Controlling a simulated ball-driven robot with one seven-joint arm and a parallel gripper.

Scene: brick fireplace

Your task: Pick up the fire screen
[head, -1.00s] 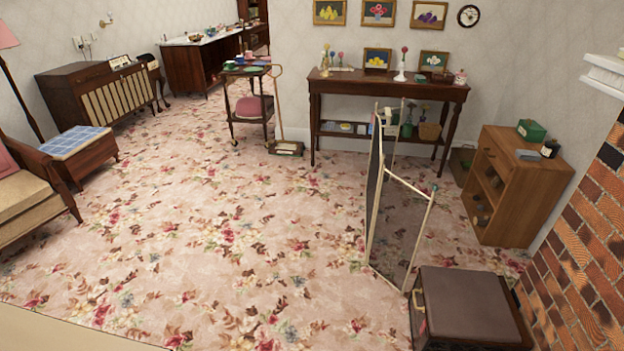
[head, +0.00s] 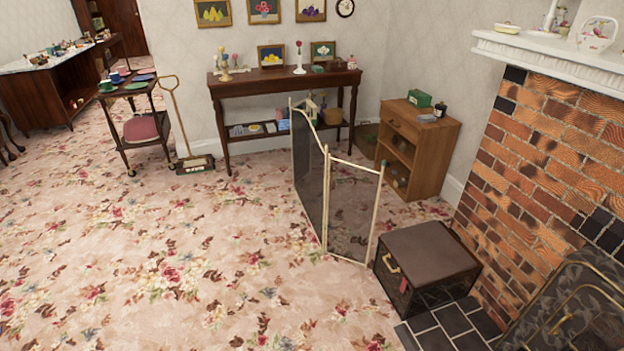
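The fire screen (head: 349,213) stands upright on the floral carpet, right of the middle in the head view. It has dark see-through mesh panels in thin cream frames, folded at an angle to each other. Its right panel ends close to a dark brown box. My gripper is not in view, so its state and its distance from the screen do not show.
A console table (head: 285,88) and a wooden cabinet (head: 418,145) stand behind the screen. A trolley (head: 140,130) stands at the left. Carpet (head: 170,270) left and in front is clear.

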